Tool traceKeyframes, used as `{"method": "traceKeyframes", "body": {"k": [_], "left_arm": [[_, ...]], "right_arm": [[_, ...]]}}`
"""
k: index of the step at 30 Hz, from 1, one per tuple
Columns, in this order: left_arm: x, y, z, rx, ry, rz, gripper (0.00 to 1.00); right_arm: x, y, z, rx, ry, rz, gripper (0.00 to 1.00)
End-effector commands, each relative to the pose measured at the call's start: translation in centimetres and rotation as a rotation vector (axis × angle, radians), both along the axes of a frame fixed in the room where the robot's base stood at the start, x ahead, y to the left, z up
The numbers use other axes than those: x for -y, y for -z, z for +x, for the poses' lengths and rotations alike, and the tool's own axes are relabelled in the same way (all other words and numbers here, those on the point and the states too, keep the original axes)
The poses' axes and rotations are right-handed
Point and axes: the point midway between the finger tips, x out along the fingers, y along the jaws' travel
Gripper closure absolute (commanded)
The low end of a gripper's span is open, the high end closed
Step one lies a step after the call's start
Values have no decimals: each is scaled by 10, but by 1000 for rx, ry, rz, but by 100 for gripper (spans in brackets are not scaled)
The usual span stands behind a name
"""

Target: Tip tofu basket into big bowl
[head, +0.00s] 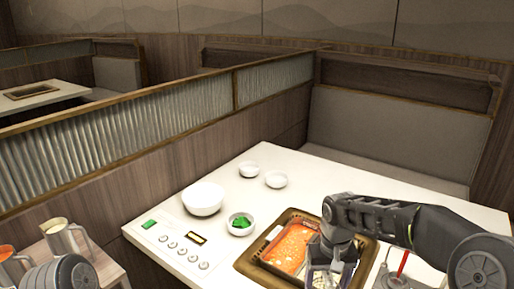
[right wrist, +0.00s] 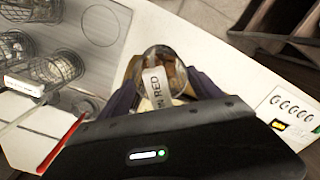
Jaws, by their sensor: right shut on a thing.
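The white big bowl (head: 203,197) stands upright on the table near the partition and looks empty. My right gripper (head: 330,262) is low over the front right part of the pot tray, to the right of the big bowl and apart from it. It is shut on a wire basket (head: 322,281) with pale contents, partly hidden by the gripper. In the right wrist view the basket (right wrist: 165,57) shows between the fingers, with a tag reading "RED" in front. Whether the basket touches the pot is hidden. My left gripper is out of view; only part of my left arm shows.
A pot of red broth (head: 290,247) sits in a brown tray (head: 250,262). A small bowl with green bits (head: 240,225) stands between it and the big bowl. Two small white bowls (head: 249,169) stand behind. More wire baskets (right wrist: 52,68) show at left. A jug (head: 62,238) stands at left.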

Motion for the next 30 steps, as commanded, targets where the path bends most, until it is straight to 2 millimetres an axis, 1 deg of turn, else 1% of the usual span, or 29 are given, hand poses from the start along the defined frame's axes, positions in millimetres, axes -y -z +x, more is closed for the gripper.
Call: {"method": "traceKeyframes", "body": {"k": [4, 8, 11, 18, 21, 25, 30], "left_arm": [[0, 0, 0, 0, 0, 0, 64], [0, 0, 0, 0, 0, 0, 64], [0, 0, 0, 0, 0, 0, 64], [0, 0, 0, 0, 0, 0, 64], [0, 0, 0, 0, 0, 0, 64], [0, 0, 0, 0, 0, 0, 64], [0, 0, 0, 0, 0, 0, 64]], "right_arm": [[-9, -4, -2, 2, -39, 1, 74], [-27, -11, -8, 3, -126, 1, 74], [-48, -18, -14, 3, -225, 1, 74], [-105, -39, -32, 3, -500, 1, 74], [-124, -45, -39, 1, -595, 0, 74], [-140, -51, -43, 2, -671, 0, 74], [-146, -53, -45, 1, -701, 0, 74]]}}
